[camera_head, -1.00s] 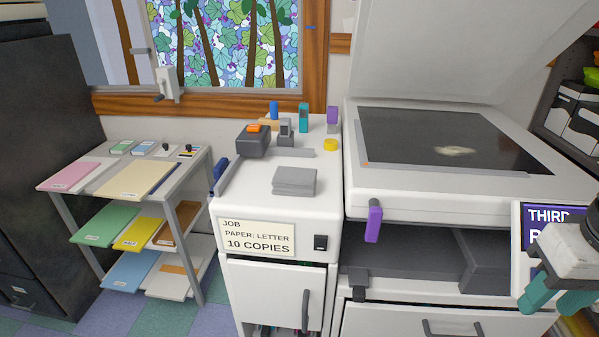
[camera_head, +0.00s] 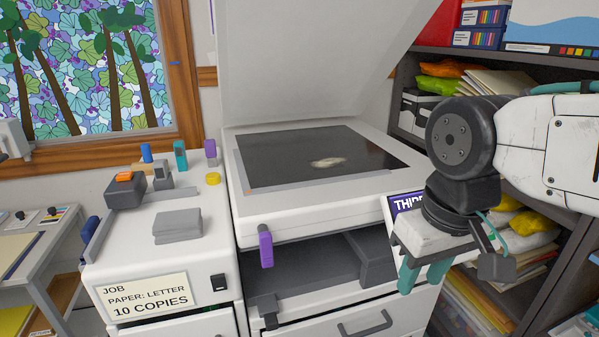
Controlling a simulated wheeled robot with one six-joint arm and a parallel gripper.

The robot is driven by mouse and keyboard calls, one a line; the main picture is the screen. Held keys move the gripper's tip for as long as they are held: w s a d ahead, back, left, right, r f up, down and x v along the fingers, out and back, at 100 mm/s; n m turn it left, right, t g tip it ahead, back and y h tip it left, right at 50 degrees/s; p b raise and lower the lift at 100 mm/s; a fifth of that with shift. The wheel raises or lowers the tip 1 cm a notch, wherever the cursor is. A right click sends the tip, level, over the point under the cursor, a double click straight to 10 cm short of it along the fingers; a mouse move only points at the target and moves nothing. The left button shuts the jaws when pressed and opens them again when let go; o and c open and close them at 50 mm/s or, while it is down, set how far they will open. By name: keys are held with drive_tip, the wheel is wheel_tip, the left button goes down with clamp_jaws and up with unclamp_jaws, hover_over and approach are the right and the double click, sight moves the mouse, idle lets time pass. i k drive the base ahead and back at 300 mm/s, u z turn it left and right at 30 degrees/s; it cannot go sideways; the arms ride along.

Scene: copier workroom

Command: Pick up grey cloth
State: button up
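The grey cloth (camera_head: 178,226) lies folded in a flat pad on the white cabinet top left of the copier. My gripper (camera_head: 420,284) hangs at the right, in front of the copier's right side, pointing down. Its two teal fingers are apart with nothing seen between them, so it is open. It is well to the right of the cloth and not touching it. Nothing covers the cloth.
The copier (camera_head: 300,218) stands between gripper and cloth, lid raised, with a pale smudge on its glass (camera_head: 328,161). A purple handle (camera_head: 265,246) hangs at its front. A stapler-like dark device (camera_head: 125,190), a yellow disc (camera_head: 213,179) and small bottles stand behind the cloth.

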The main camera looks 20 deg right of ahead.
sight(178, 226)
drive_tip(key=z, duration=0.05)
drive_tip(key=k, duration=0.45)
drive_tip(key=u, duration=0.85)
drive_tip(key=i, duration=1)
drive_tip(key=z, duration=0.75)
